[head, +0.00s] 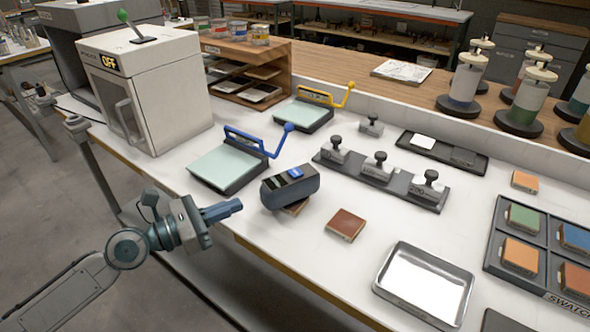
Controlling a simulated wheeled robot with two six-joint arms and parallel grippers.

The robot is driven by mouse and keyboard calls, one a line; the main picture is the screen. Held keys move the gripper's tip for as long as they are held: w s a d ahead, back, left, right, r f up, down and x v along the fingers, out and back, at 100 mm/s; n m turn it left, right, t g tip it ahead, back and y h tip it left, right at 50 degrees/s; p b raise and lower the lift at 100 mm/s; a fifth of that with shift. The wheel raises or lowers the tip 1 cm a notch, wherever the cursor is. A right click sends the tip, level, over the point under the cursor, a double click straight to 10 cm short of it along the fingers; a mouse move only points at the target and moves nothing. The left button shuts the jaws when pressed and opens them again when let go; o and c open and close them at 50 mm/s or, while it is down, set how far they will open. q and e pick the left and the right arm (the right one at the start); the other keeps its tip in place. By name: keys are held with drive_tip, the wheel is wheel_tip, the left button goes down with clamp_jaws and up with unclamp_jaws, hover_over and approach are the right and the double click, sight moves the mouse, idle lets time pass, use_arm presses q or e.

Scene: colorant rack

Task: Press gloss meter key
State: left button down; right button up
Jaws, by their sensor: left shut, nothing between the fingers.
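The gloss meter (290,188) is a dark blue-grey block with a rounded body on the white bench. A bright blue key (296,172) and a dark display show on its top. It sits tilted on a brownish tile (296,208), mostly hidden under it. My left gripper (238,207) is shut and empty, its fingertips pointing right, just left of the meter and apart from it. My right gripper is out of view.
A blue-handled press (228,168) stands behind the meter. A white oven-like box (150,92) stands back left. Bare bench surrounds the brown tile.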

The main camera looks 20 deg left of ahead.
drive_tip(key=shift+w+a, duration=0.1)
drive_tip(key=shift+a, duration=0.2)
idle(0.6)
